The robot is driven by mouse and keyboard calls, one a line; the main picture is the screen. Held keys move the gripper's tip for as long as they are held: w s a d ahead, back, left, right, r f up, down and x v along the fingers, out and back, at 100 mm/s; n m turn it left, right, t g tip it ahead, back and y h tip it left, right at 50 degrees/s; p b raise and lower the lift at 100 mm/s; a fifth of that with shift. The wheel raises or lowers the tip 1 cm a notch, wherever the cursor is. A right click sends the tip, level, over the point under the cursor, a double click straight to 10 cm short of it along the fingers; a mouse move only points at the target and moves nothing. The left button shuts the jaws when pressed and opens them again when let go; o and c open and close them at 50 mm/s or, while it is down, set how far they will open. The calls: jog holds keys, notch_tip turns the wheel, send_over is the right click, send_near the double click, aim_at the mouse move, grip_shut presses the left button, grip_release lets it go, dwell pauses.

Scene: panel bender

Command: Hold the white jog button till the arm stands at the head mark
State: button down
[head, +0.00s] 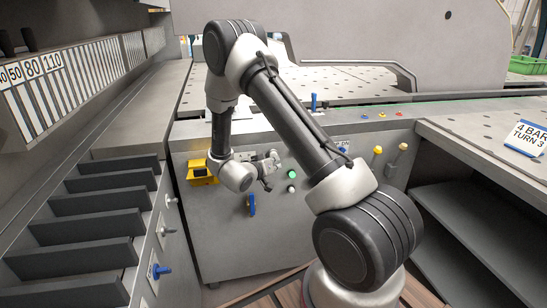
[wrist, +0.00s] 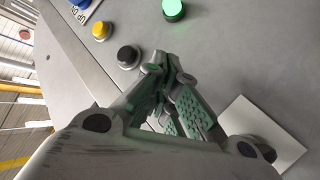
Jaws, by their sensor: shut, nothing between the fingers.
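My gripper (head: 272,165) is shut and empty in front of the machine's grey front panel, left of two small round buttons. The upper button (head: 292,174) looks pale green, and the lower one (head: 291,189) is whitish; they are too small to tell for sure. In the wrist view my gripper's fingers (wrist: 166,80) are together close to the panel. A lit green button (wrist: 173,10) is beyond the tips, apart from them. A black button (wrist: 128,57) is left of the tips. No white button shows clearly in the wrist view. I cannot make out the head mark.
A yellow box (head: 201,172) and a blue handle (head: 251,205) are on the panel near my gripper. Yellow-topped knobs (head: 403,147) stand to the right. A "4 BAR TURN 3" card (head: 527,138) lies on the right table. Slotted racks (head: 95,210) fill the left.

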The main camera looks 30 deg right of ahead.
jog(key=shift+s+a, duration=0.15)
jog(key=shift+s, duration=0.25)
jog(key=shift+s, duration=0.1)
jog(key=shift+s+a, duration=0.2)
jog(key=shift+s, duration=0.55)
jog(key=shift+s+a, duration=0.25)
jog(key=shift+s, duration=0.55)
jog(key=shift+s+a, duration=0.2)
jog(key=shift+s, duration=0.55)
